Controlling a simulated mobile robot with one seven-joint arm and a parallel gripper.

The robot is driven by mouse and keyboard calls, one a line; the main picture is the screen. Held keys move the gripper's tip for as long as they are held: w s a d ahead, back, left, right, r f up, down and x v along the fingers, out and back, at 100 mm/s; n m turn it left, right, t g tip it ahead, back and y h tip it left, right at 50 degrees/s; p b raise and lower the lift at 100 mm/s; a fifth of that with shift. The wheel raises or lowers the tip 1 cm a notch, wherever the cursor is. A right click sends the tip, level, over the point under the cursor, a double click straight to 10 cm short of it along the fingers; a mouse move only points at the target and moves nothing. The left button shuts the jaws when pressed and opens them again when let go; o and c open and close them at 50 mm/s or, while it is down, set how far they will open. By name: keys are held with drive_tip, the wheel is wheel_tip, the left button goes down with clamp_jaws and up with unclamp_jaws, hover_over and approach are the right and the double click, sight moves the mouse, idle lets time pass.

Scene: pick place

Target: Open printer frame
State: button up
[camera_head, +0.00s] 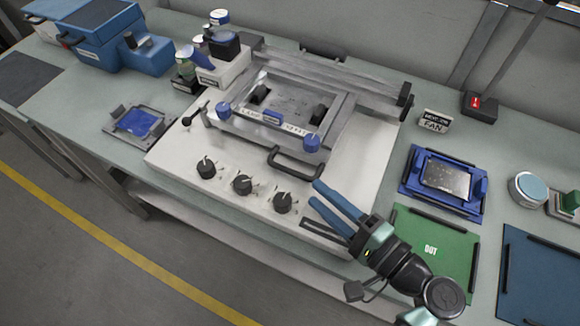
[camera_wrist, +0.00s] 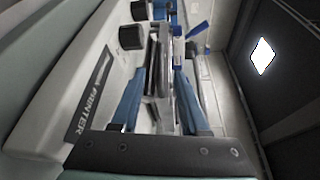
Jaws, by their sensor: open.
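The printer frame (camera_head: 345,112) is a grey metal frame lying flat and closed over the bed of the white printer (camera_head: 190,158), in the middle of the head view. A black bar handle (camera_head: 295,163) sticks out from its front edge. My gripper (camera_head: 316,194) is open and empty, its two blue fingers pointing at the handle from the front right, a little short of it. In the wrist view my gripper (camera_wrist: 162,68) has dark and grey bars between and beyond its fingers; whether it touches the handle is unclear.
Several black knobs (camera_head: 242,185) line the printer's front left of my gripper. A green DUT mat (camera_head: 455,235) lies under my wrist. Blue boxes (camera_head: 105,45) stand back left.

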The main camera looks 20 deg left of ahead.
sight(290, 170)
drive_tip(key=x, duration=0.8)
drive_tip(key=shift+w+a, duration=0.15)
drive_tip(key=shift+a, duration=0.2)
clamp_jaws()
idle(0.9)
